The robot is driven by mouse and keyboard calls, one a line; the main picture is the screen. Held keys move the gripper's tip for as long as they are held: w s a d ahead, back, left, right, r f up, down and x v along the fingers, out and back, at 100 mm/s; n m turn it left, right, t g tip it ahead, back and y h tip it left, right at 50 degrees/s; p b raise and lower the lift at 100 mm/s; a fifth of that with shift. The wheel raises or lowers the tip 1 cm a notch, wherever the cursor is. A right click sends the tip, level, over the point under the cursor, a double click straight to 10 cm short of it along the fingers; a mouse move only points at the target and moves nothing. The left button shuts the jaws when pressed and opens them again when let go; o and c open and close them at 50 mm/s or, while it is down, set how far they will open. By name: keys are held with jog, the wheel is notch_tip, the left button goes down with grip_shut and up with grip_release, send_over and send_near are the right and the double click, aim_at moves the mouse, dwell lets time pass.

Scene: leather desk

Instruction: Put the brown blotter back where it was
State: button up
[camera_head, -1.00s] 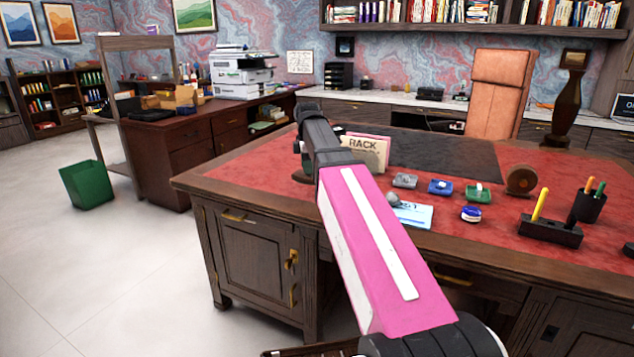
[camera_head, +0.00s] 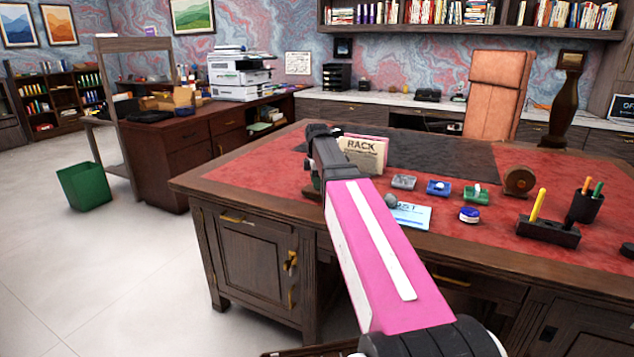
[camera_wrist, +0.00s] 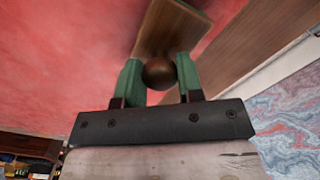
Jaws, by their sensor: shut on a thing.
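The brown blotter (camera_wrist: 172,28) shows in the wrist view as a wooden block with a round brown knob. My gripper (camera_wrist: 159,76) is shut on that knob, one green finger on each side. The blotter is over the red leather near the desk's wooden border; I cannot tell whether it touches the surface. In the head view my pink arm reaches over the near left part of the desk (camera_head: 265,180), left of the card rack (camera_head: 365,152), and mostly hides the gripper and blotter.
A blue-and-white card (camera_head: 411,215), several small coloured trays, a round blue-and-white item (camera_head: 469,215), a brown rounded object (camera_head: 519,181) and a pen stand (camera_head: 548,231) lie to the right. A dark mat (camera_head: 440,157) lies behind. Red leather is bare left of my arm.

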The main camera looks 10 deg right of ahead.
jog(key=shift+f, duration=0.15)
jog(key=o, duration=0.8)
jog(key=shift+o, duration=0.2)
notch_tip(320, 180, up, 12)
jog(key=shift+r, duration=0.2)
jog(key=shift+s, duration=0.1)
